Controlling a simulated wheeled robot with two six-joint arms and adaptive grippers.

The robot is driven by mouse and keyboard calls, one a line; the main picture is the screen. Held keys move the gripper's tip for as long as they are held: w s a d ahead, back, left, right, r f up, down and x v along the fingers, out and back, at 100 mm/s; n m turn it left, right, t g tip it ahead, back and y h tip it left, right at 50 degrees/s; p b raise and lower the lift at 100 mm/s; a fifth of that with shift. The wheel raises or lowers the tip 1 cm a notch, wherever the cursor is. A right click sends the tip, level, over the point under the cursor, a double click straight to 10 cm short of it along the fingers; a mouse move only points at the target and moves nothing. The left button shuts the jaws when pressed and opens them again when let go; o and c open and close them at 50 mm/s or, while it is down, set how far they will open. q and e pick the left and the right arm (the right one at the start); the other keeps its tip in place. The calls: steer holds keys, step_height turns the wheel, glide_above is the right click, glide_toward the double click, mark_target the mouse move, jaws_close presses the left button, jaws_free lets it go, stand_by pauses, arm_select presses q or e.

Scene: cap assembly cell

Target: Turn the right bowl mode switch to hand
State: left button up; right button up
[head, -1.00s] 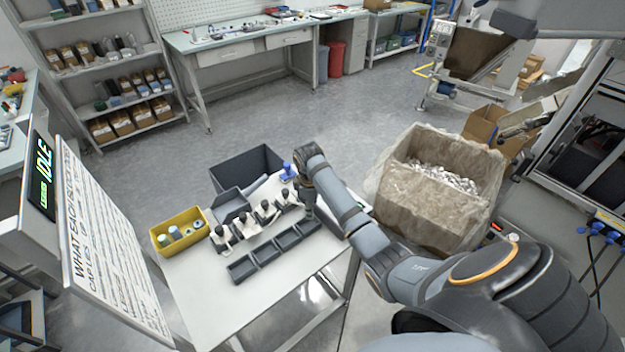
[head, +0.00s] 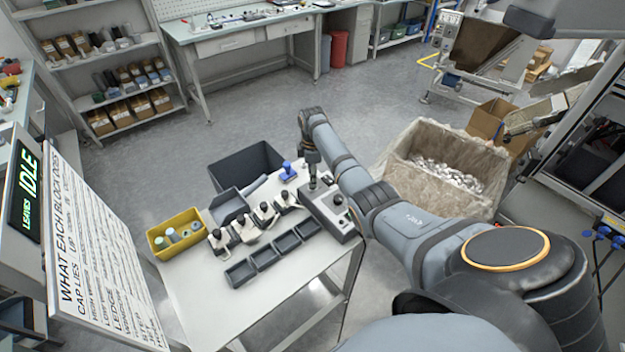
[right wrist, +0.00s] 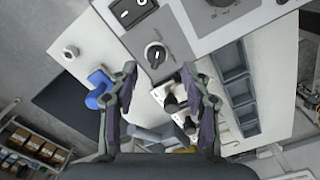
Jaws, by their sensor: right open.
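A grey control box (head: 328,218) stands on the right end of the white table, with black knobs on its top. In the right wrist view, a black rotary switch (right wrist: 156,55) with a pale pointer line sits on the box's panel. A larger dial (right wrist: 226,3) and a black rocker switch (right wrist: 131,10) are also on it. Their labels are too small to read. My right gripper (head: 312,184) points down above the back left part of the box. It is open and empty, and in the wrist view the rotary switch appears between and just beyond its fingertips. My left gripper is not in view.
Several small black-topped devices and a row of dark trays (head: 239,275) lie left of the box. A blue stamp-like object (head: 288,171), a yellow bin (head: 156,234) and a dark bin (head: 226,161) are close by. A lined carton of parts (head: 410,187) stands at right.

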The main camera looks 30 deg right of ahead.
steer(key=f, duration=0.3)
steer(key=shift+w+d+f, duration=0.2)
steer(key=shift+w+d, duration=0.15)
steer(key=shift+s+a+f, duration=0.1)
steer(key=shift+a+f, duration=0.05)
steer(key=shift+f, duration=0.1)
steer(key=shift+s, duration=0.1)
steer(key=shift+c, duration=1.7)
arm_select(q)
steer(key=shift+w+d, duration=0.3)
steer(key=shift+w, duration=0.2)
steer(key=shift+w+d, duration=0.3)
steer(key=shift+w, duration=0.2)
arm_select(e)
jaws_close()
